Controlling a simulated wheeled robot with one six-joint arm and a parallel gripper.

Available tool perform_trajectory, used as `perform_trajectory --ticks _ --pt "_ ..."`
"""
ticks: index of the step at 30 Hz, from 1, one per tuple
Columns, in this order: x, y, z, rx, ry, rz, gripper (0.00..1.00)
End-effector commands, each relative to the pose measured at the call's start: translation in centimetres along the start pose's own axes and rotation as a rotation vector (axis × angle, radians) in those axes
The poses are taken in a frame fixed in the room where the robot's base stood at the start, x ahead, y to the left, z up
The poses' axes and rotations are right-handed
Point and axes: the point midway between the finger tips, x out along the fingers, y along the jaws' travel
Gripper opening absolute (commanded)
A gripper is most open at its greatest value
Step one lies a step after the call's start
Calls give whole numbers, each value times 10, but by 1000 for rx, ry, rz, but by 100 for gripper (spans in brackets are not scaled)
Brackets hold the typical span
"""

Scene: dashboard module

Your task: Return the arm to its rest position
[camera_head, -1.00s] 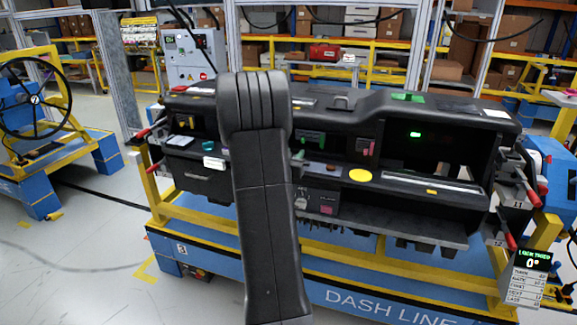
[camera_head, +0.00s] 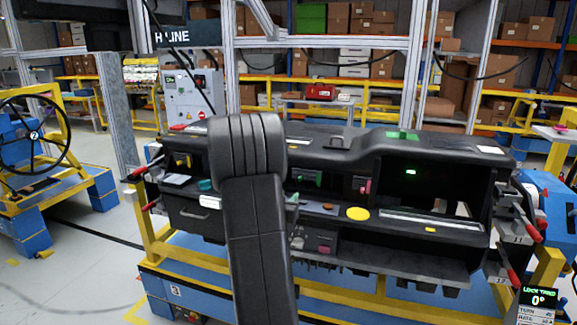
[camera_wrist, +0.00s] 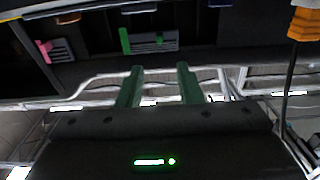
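My arm (camera_head: 255,225) rises from the bottom of the head view in front of the black dashboard module (camera_head: 340,142), left of its middle. It hides part of the dashboard. The dashboard shows upside down along the top of the wrist view (camera_wrist: 210,55), beyond the fingertips. A gap seems to lie between fingers and dashboard, but the distance is hard to tell.
The dashboard rests on a blue and yellow line fixture (camera_head: 155,285) with red-handled clamps (camera_head: 530,228) at its ends. A steering wheel stand (camera_head: 35,135) is at the left. A grey cabinet (camera_head: 190,95) and shelves stand behind. Grey floor (camera_head: 75,265) is open at the left.

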Motion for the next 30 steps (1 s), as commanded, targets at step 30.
perform_trajectory --ticks 30 --pt "114 -11 0 -1 1 -1 33"
